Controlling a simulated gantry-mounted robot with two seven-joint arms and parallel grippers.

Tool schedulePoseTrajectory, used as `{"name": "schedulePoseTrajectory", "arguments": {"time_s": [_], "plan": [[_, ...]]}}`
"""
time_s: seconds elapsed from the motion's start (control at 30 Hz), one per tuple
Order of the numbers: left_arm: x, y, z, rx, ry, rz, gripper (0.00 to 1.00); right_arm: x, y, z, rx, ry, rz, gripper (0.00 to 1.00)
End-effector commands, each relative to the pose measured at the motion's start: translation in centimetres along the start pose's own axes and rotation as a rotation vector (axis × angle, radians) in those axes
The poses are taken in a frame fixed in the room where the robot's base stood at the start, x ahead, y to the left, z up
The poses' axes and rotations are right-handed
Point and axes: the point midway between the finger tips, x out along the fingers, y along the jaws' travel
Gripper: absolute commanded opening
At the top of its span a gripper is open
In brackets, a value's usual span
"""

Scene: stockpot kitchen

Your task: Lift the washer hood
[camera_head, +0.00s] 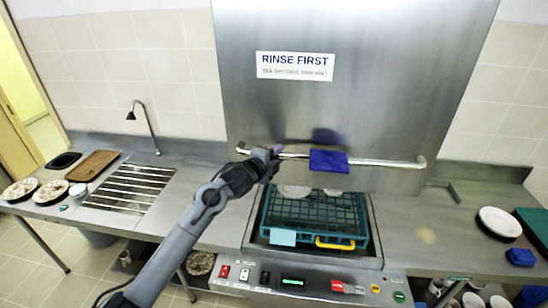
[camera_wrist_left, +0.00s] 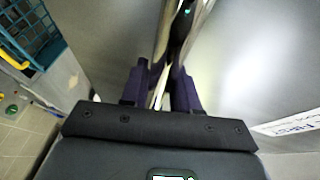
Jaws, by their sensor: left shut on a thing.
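The steel washer hood (camera_head: 385,95) carries a "RINSE FIRST" label and stands raised, with the wash bay visible below its lower edge. A horizontal bar handle (camera_head: 385,162) runs across its front. My left gripper (camera_head: 272,153) is shut on the handle near its left end. In the left wrist view, the purple fingers of my left gripper (camera_wrist_left: 160,88) sit on either side of the bar (camera_wrist_left: 163,45). My right gripper is not in view.
A teal rack (camera_head: 310,242) with white plates sits below the hood, above a panel of buttons (camera_head: 290,282). A sink drainer (camera_head: 130,188) and dirty plates (camera_head: 52,191) are left. White plates (camera_head: 500,222) and a blue item (camera_head: 521,257) are on the right counter.

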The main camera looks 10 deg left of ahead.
Motion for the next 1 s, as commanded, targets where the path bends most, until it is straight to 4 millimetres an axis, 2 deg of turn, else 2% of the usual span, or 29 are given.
{"name": "schedulePoseTrajectory", "arguments": {"time_s": [0.07, 0.1, 0.23, 0.67, 0.87, 1.0], "plan": [[-0.1, -0.7, -0.1, 0.0, 0.002, -0.012, 0.0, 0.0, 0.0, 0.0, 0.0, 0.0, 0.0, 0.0], [-0.1, -0.8, -0.1, 0.0, 0.002, -0.013, 0.31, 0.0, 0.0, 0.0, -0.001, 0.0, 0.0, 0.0], [-0.1, -0.8, -0.1, 0.0, 0.002, -0.013, 0.51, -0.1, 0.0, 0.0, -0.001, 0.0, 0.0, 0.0], [-0.5, -0.3, 0.0, -0.001, 0.001, -0.008, 0.51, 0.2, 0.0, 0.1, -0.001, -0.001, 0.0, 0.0], [-2.2, -0.2, 0.0, 0.001, 0.001, -0.008, 0.51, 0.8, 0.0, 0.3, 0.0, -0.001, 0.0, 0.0], [-4.2, -0.1, 0.1, 0.0, 0.001, -0.009, 0.51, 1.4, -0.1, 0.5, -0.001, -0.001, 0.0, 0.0]]}}
